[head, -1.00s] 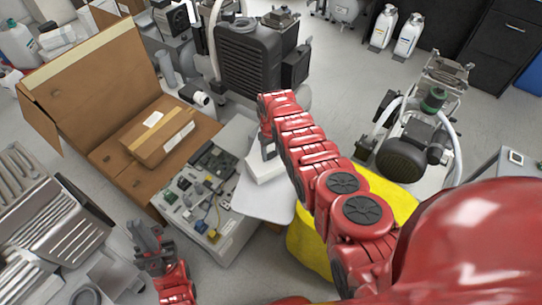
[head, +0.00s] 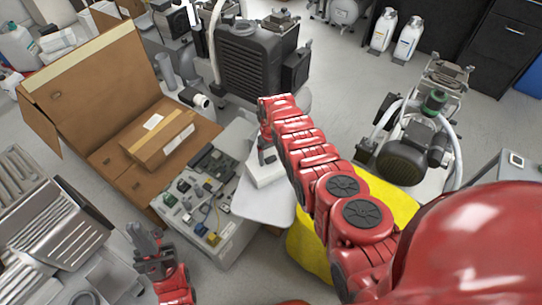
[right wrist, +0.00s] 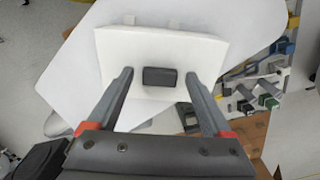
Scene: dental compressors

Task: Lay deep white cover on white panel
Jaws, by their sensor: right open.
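The deep white cover (right wrist: 160,48) is a white box-like piece with a dark block-shaped handle on its face. It lies on a larger flat white panel (right wrist: 75,75) in the right wrist view. In the head view the cover (head: 266,174) is partly hidden by my right arm, and the panel (head: 262,208) shows below it. My right gripper (right wrist: 160,75) is open, its fingers on either side of the dark handle, with gaps between. It also shows in the head view (head: 266,150). My left gripper (head: 144,236) is low at the left, apart from both; its finger opening is unclear.
A grey tray of electronic parts (head: 217,241) adjoins the panel at the left. An open cardboard box (head: 85,75) with a parcel (head: 158,140) stands behind it. A black compressor (head: 250,68) is at the back. A yellow piece (head: 310,250) lies under my right arm.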

